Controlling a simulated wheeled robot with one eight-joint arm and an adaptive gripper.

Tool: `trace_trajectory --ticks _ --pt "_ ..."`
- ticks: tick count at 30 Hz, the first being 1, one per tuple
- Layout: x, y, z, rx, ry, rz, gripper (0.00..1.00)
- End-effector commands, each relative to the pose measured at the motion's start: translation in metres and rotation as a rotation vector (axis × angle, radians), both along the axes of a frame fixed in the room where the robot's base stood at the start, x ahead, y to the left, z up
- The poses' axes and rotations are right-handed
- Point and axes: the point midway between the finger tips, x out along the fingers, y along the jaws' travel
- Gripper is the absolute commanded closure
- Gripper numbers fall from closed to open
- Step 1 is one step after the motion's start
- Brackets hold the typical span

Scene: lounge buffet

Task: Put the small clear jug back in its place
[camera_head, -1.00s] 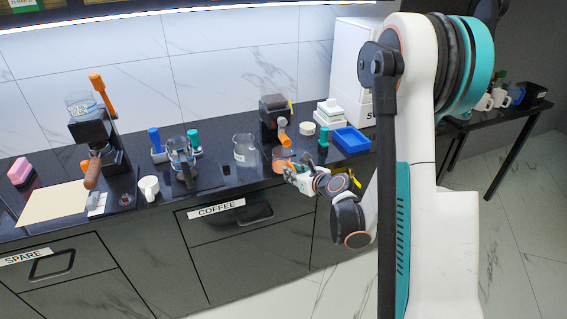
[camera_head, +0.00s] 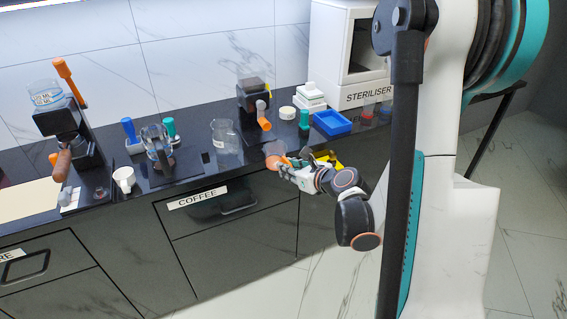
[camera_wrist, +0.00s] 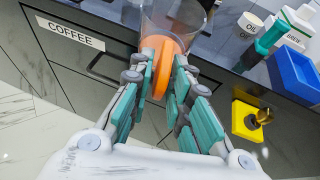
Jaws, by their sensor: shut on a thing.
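The small clear jug (camera_wrist: 172,14) has an orange handle (camera_wrist: 160,68). My gripper (camera_wrist: 164,75) is shut on that handle, with one finger on each side, in the wrist view. In the head view the jug (camera_head: 274,149) is at the counter's front edge, at the tip of my gripper (camera_head: 283,166). It looks upright or nearly so. I cannot tell whether its base touches the counter. The jug's upper part is cut off in the wrist view.
A larger clear jug (camera_head: 225,140) stands left of it on the dark counter (camera_head: 200,165). A grinder (camera_head: 252,98) with an orange handle stands behind.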

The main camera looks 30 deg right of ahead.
Motion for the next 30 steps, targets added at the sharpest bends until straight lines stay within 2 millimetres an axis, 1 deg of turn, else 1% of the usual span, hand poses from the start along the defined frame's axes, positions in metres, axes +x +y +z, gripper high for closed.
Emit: trace_trajectory --ticks 4,8,9,12,14,18,21,24,27,30 --pt "0.020 -0.014 -0.001 0.001 0.014 0.033 1.00" --pt "0.051 -0.039 -0.005 -0.001 0.040 0.104 1.00" --pt "0.061 -0.049 -0.006 -0.002 0.051 0.132 1.00" --pt "0.084 -0.073 -0.008 -0.006 0.076 0.203 1.00" --pt "0.095 -0.087 -0.009 -0.008 0.091 0.247 1.00" --pt "0.116 -0.123 -0.009 -0.019 0.127 0.349 1.00" --pt "0.124 -0.148 -0.007 -0.028 0.151 0.420 1.00" --pt "0.129 -0.168 -0.005 -0.038 0.170 0.484 1.00" --pt "0.130 -0.184 -0.003 -0.046 0.185 0.531 1.00" --pt "0.131 -0.192 -0.002 -0.052 0.194 0.560 1.00"
